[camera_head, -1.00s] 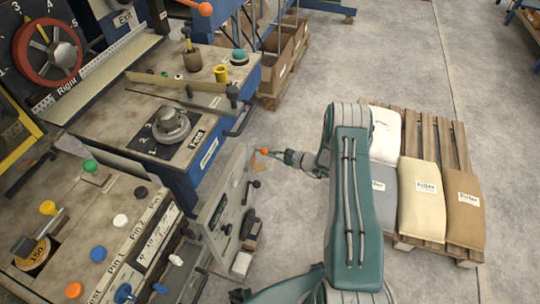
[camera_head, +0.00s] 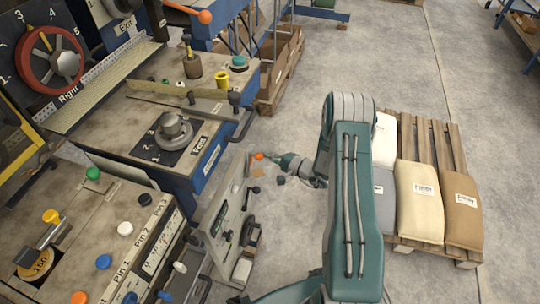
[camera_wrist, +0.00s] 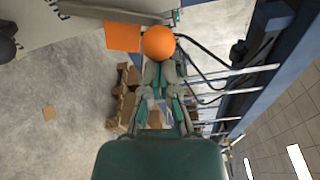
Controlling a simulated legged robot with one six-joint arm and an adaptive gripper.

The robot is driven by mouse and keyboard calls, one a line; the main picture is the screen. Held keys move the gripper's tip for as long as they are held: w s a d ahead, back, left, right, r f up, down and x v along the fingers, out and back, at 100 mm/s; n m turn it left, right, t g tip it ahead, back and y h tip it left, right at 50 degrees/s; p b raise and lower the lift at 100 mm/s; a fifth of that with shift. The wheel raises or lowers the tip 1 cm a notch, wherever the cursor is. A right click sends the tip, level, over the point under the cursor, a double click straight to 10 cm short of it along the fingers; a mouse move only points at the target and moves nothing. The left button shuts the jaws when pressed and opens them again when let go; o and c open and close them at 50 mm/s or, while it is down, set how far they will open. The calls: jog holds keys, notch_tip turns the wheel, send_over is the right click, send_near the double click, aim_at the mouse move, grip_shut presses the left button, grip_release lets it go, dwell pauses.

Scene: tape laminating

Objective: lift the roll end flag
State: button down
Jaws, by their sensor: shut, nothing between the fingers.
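The likely roll end flag is a flat orange square (camera_wrist: 123,37) beside the edge of a pale panel in the wrist view. An orange ball (camera_wrist: 158,42) sits just right of it, at the tips of my gripper (camera_wrist: 159,66). The fingers are shut with nothing between them. In the head view the ball (camera_head: 259,156) shows small at the tip of my gripper (camera_head: 271,159), above the upright grey panel (camera_head: 226,222). Whether the fingers touch the ball, and how it joins the square, I cannot tell.
The machine bench with a round dial (camera_head: 173,130) stands left of my gripper. A control desk (camera_head: 75,240) with coloured knobs is at the lower left. A pallet (camera_head: 447,135) with several sacks is at right. Open concrete floor lies beyond.

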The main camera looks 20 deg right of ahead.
jog(key=s+n, duration=0.1)
jog(key=a+r+n, duration=0.1)
jog(key=n, duration=0.1)
jog(key=shift+s+a, duration=0.1)
jog(key=shift+s, duration=0.25)
jog(key=shift+s+a+r, duration=0.15)
jog(key=shift+s+a, duration=0.25)
jog(key=shift+s, duration=0.05)
jog(key=s+d, duration=0.5)
jog(key=d, duration=0.5)
jog(key=shift+d, duration=0.25)
jog(key=shift+r, duration=0.1)
